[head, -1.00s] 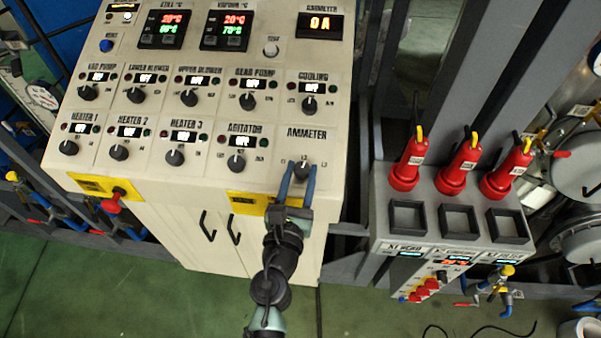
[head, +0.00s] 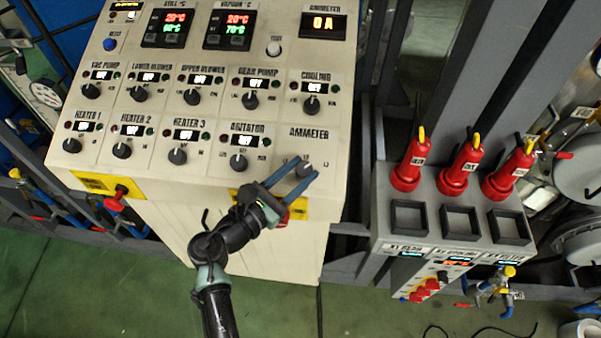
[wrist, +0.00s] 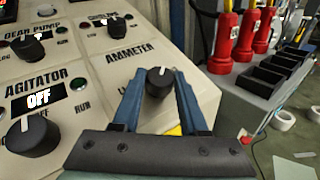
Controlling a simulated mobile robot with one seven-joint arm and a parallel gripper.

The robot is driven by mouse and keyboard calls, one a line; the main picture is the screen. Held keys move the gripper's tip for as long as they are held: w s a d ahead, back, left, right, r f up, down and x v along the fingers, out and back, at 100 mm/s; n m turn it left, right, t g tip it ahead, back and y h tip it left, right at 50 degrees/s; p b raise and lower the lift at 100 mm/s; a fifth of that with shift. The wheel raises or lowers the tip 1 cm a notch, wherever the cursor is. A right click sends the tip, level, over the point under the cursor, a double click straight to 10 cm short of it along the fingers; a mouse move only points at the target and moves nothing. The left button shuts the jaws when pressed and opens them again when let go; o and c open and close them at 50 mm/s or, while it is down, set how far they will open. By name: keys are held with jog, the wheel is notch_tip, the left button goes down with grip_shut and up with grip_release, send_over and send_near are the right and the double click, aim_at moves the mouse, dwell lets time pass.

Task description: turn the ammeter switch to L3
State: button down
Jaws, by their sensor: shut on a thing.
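The ammeter switch (head: 304,170) is a dark round knob under the AMMETER label, at the lower right of the cream control panel (head: 330,150). My gripper (head: 291,172) reaches it from the lower left, with its two blue fingers on either side of the knob. In the wrist view, the knob (wrist: 159,83) sits between the fingertips of my gripper (wrist: 159,82), which is shut on it. A white pointer mark shows on the knob's upper part. The position labels around it are too small or covered to read. The ammeter display (head: 323,25) reads 0 A.
The agitator knob (head: 238,162) is left of the switch, and the cooling knob (head: 311,103) is above it. A yellow plate with a red switch (head: 283,217) is below, close to my gripper. Red cylinders (head: 459,168) stand on a grey unit to the right.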

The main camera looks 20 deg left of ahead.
jog(key=shift+w+a+m+g+h+b, duration=0.15)
jog(key=shift+m+g+h+b, duration=0.55)
jog(key=shift+m+h, duration=0.75)
jog(key=shift+m+g, duration=0.3)
jog(key=shift+m, duration=0.05)
jog(key=shift+c, duration=2.2)
grip_release()
jog(key=b+v, duration=0.3)
jog(key=v, duration=1)
jog(key=shift+a+b, duration=0.15)
jog(key=shift+b, duration=0.15)
